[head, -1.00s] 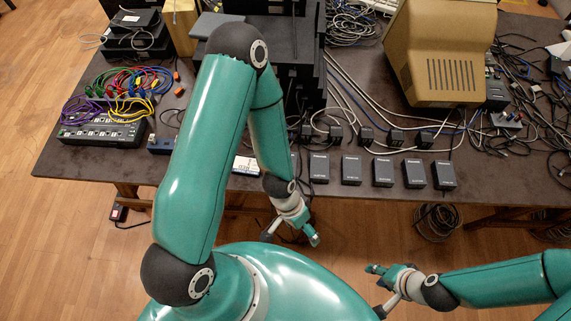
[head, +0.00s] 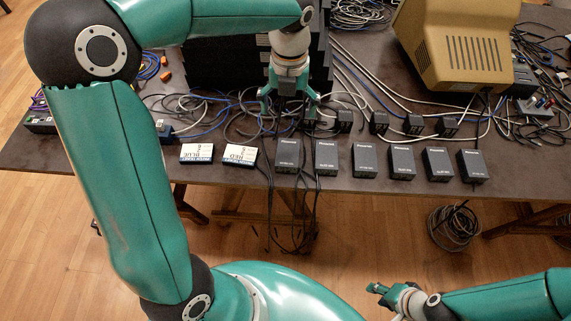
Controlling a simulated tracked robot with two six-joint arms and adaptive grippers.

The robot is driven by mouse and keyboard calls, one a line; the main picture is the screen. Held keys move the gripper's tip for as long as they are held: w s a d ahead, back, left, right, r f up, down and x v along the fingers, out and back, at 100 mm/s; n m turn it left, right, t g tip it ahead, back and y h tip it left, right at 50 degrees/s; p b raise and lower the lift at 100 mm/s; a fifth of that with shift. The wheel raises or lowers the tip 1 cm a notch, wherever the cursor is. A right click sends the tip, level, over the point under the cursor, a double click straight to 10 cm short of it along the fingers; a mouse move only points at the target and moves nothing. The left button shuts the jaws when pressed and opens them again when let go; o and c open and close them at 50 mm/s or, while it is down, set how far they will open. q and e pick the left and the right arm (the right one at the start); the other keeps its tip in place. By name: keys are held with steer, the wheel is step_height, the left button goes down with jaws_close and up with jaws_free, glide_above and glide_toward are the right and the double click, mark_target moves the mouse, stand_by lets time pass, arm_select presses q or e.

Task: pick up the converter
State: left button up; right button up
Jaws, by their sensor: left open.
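My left gripper (head: 290,103) is over the back part of the table, pointing down, with its two green fingers spread apart. Dark cables and a small dark block lie between and just beyond the fingers; contact cannot be told. No label lets me single out the converter. Small black boxes stand in a back row, such as this black box (head: 379,122) right of the gripper. Larger black labelled boxes stand in a front row, such as this labelled box (head: 364,161). My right gripper (head: 378,289) is low in front of the table, away from the boxes; its opening is unclear.
Two white-and-blue boxes, one marked BLUE (head: 196,153) and one marked RED (head: 240,155), lie at the front left. A beige monitor (head: 455,50) stands at the back right. Loose cables cover much of the dark table (head: 520,165). Cables also hang over its front edge.

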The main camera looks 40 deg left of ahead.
arm_select(q)
steer(key=b, duration=0.1)
glide_above(288, 153)
steer(key=f, duration=1.1)
steer(key=shift+w+a+f, duration=0.2)
steer(key=shift+w, duration=0.2)
steer(key=f, duration=0.4)
steer(key=shift+s+d+f, duration=0.15)
steer(key=shift+s, duration=0.25)
steer(key=shift+f, duration=0.55)
steer(key=c, duration=1.5)
steer(key=shift+o, duration=0.2)
steer(key=shift+r, duration=0.1)
